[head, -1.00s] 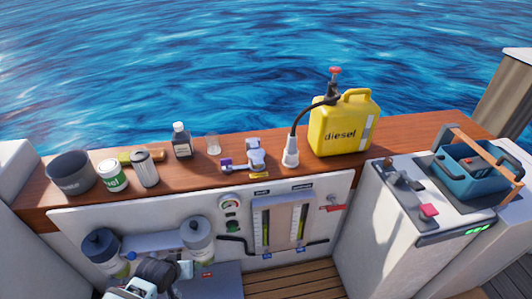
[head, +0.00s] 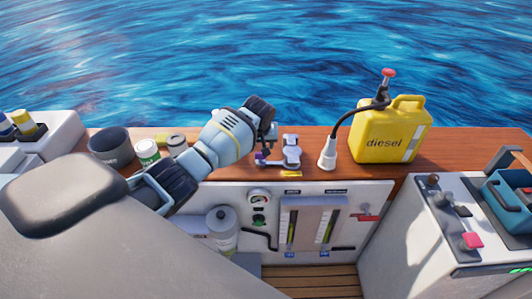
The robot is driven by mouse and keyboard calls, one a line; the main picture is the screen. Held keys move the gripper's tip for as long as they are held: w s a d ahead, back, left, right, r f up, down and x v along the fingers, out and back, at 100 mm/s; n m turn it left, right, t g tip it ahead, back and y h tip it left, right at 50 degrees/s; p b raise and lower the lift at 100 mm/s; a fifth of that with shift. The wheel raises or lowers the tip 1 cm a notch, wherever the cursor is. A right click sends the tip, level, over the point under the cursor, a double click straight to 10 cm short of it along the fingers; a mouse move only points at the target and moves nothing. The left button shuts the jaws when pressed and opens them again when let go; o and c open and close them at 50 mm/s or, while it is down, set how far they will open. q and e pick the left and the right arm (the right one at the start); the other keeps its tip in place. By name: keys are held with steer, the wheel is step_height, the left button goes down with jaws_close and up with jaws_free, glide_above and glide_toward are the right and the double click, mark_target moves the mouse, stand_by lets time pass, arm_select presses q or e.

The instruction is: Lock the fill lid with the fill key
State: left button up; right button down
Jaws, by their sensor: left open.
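A small grey metal fitting (head: 290,150), likely the fill lid, sits on the wooden counter, with a yellow label (head: 291,174) in front of it. A small purple piece (head: 262,156) shows at its left side; I cannot tell whether it is the fill key. My left gripper (head: 268,138) is open over the counter, just left of and above the fitting. It looks empty, and its fingers are small and partly hidden by the wrist. I cannot tell whether it touches the purple piece. My right gripper is out of view.
A white nozzle (head: 327,156) with a black hose stands right of the fitting, beside the yellow diesel can (head: 390,135). A dark pot (head: 110,146) and a green-labelled can (head: 147,151) stand left. Gauges (head: 313,225) are on the panel below.

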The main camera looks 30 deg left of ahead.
mark_target(260, 153)
arm_select(q)
steer(key=b+x, duration=0.2)
steer(key=x, duration=0.4)
steer(key=shift+s+f, duration=0.1)
steer(key=shift+f, duration=0.2)
steer(key=shift+w+a+f+b, duration=0.1)
steer(key=shift+w+f+b, duration=0.3)
steer(key=shift+f, duration=0.2)
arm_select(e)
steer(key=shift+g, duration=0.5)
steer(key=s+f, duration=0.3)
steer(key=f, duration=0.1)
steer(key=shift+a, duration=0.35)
arm_select(q)
steer(key=shift+r, duration=0.1)
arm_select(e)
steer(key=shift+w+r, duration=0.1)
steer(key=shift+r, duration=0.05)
arm_select(q)
steer(key=c, duration=1)
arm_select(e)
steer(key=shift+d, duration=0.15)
